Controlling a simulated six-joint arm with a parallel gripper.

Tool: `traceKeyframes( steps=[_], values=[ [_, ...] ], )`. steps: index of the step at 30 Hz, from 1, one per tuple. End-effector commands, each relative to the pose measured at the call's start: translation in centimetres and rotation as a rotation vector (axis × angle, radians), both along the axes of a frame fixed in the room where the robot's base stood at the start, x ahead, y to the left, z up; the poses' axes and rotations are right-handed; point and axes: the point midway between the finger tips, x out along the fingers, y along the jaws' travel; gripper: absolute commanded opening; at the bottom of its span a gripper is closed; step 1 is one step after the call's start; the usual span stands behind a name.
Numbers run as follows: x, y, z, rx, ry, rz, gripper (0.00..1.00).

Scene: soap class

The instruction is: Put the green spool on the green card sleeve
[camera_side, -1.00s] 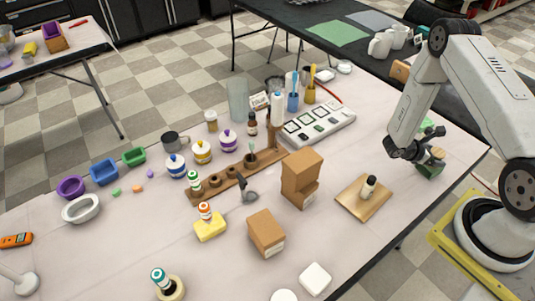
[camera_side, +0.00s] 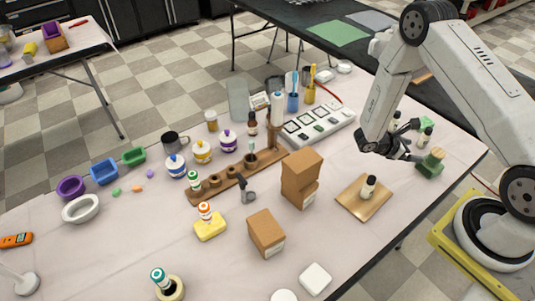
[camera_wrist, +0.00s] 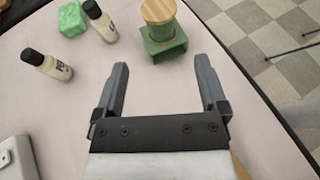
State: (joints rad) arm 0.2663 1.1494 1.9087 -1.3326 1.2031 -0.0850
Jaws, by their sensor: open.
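The green spool (camera_wrist: 160,27) has a pale wooden top and green thread. It stands upright on the green card sleeve (camera_wrist: 166,50) in the wrist view. In the side view the spool (camera_side: 434,158) also sits on top of the sleeve (camera_side: 428,171), near the table's right edge. My gripper (camera_wrist: 162,65) is open and empty, with its fingers apart and short of the sleeve. In the side view my gripper (camera_side: 407,149) is just left of the spool, apart from it.
Two dark-capped bottles (camera_wrist: 98,20) (camera_wrist: 47,65) and a green block (camera_wrist: 73,19) stand left of the spool. A wooden board (camera_side: 351,207) with a bottle (camera_side: 369,187) and cardboard boxes (camera_side: 301,178) are further left. The table edge is close on the right.

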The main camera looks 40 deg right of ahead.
Motion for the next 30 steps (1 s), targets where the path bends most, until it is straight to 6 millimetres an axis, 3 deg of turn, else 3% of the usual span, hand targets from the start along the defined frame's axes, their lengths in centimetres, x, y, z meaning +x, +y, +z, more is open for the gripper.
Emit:
traceKeyframes(
  steps=[20,26,30],
  values=[
    [0.0,0.5,0.6,0.018,-0.028,-0.025,0.92],
    [0.0,2.5,2.4,0.08,-0.125,-0.112,0.92],
    [0.0,5.0,4.2,0.153,-0.236,-0.206,0.92]
  ],
)
